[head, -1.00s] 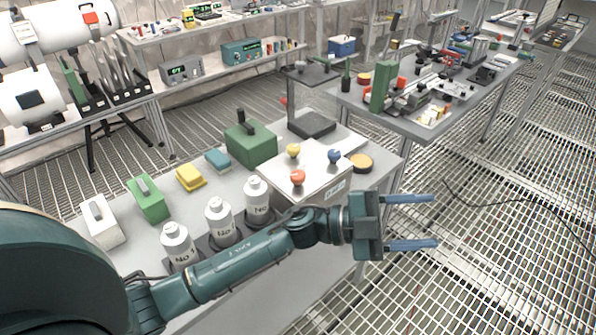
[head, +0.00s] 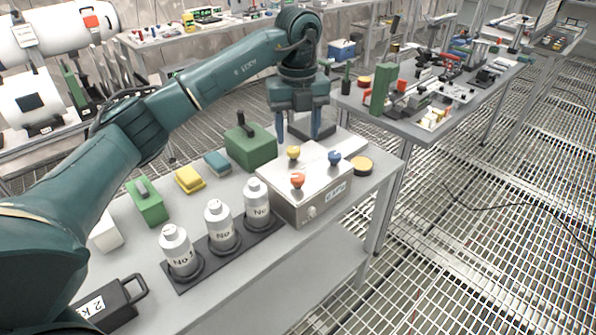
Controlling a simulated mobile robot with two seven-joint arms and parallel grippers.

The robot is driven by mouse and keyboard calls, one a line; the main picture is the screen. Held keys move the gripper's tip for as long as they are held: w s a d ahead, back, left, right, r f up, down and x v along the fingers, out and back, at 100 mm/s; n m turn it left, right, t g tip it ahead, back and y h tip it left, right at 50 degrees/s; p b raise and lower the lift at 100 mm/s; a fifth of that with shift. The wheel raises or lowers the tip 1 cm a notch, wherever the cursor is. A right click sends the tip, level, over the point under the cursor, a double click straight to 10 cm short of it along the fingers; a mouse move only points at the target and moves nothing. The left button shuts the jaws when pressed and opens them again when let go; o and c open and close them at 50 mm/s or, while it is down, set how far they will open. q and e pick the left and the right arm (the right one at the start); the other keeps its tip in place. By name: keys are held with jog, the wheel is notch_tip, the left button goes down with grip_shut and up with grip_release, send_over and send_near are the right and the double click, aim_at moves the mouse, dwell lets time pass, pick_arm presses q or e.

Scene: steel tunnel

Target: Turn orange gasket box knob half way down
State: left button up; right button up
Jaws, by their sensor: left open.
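The gasket box (head: 318,195) is a silver-grey box on the near table. On its top are an orange knob (head: 297,180) at the front left, a yellow knob (head: 293,153) at the back and a blue knob (head: 334,157) at the right. My left gripper (head: 298,136) points downward, open and empty, above the back part of the box. My right gripper is not in view.
Several white labelled bottles (head: 221,226) stand in a dark rack left of the box. A green block with a black handle (head: 250,147) is behind it, close to my left gripper. A yellow round disc (head: 362,165) lies to its right.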

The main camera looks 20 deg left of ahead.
aim_at(298, 177)
pick_arm(q)
notch_tip(298, 177, down, 11)
jog(key=shift+r+p, duration=0.15)
jog(key=shift+p, duration=0.5)
jog(key=shift+f, duration=0.45)
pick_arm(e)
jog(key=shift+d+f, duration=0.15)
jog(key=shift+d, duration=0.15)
pick_arm(q)
jog(key=c, duration=1)
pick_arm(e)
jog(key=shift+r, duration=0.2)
pick_arm(q)
jog(key=shift+m, duration=0.4)
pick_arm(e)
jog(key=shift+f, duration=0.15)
